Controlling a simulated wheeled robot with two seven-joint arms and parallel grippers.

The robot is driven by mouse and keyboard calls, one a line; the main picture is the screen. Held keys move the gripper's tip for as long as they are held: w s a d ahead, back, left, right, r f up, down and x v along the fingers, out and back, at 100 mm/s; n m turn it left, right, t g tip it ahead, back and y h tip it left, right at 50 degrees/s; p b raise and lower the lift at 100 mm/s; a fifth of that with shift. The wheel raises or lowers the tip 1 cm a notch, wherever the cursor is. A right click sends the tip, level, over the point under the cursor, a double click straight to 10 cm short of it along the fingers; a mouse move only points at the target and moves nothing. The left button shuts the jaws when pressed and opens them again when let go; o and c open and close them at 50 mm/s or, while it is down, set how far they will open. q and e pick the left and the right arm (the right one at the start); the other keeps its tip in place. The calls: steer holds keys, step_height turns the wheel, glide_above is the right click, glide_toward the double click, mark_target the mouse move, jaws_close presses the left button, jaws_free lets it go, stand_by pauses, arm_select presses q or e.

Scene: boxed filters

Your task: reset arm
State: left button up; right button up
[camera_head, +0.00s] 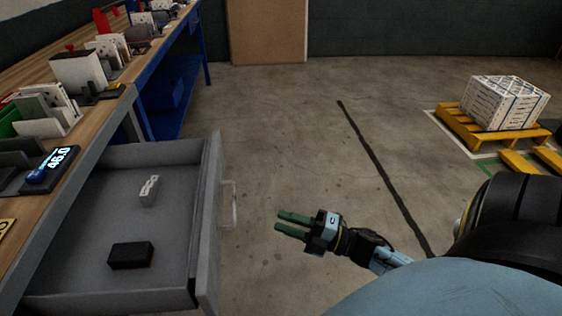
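My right gripper (284,226) is in the lower middle of the head view, with its green fingers pointing left. The two fingers are apart with a gap between them, and nothing is held. It is over the floor, to the right of the open grey drawer (209,240) and apart from the drawer's handle (229,204). My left gripper does not show in this view.
The open drawer holds a black box (131,255) and a small pale item (149,188). A wooden workbench (88,133) with boxes and a lit display (52,164) runs along the left. A yellow pallet (492,133) with white boxes (505,102) stands right. The middle floor is clear.

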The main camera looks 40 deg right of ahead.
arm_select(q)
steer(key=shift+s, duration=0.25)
